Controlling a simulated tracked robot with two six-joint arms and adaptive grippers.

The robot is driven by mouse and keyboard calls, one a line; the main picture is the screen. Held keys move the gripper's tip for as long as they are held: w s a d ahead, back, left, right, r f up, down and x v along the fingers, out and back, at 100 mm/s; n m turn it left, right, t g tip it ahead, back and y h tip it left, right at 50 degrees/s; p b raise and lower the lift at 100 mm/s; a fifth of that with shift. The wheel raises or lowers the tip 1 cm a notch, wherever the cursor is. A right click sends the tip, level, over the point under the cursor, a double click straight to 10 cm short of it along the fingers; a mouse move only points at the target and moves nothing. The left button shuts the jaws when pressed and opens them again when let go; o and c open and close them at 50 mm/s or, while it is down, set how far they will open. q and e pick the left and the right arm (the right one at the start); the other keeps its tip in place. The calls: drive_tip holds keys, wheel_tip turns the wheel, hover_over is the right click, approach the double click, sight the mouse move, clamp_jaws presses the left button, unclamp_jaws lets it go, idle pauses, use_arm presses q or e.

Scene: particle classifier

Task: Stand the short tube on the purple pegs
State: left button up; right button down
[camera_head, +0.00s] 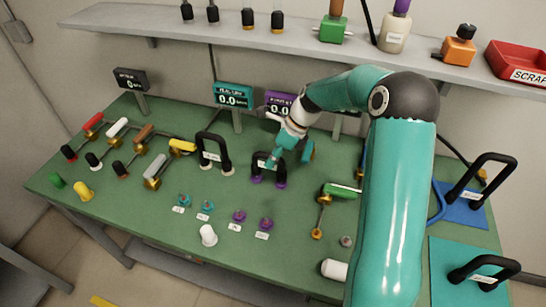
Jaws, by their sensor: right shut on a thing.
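The short tube (256,167) is a small black upside-down U with purple lower ends and a pale label. My right gripper (270,164) is shut on its top from above. The tube is upright; I cannot tell whether its ends touch the green bench. The purple pegs, a left one (238,215) and a right one (265,223), stand bare in front of the tube, each with a small white label. My left gripper is not in view.
A taller black tube (202,145) stands left of the short one. Two teal pegs (184,200) and a white cup-like piece (208,235) are left of the purple pegs. Valves line the bench's left, displays (233,97) its back. My right arm hides part of the right side.

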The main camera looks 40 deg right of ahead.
drive_tip(key=shift+f+b, duration=0.4)
drive_tip(key=shift+f, duration=0.6)
drive_tip(key=c, duration=1)
unclamp_jaws()
drive_tip(key=shift+o, duration=0.2)
drive_tip(key=v, duration=1.2)
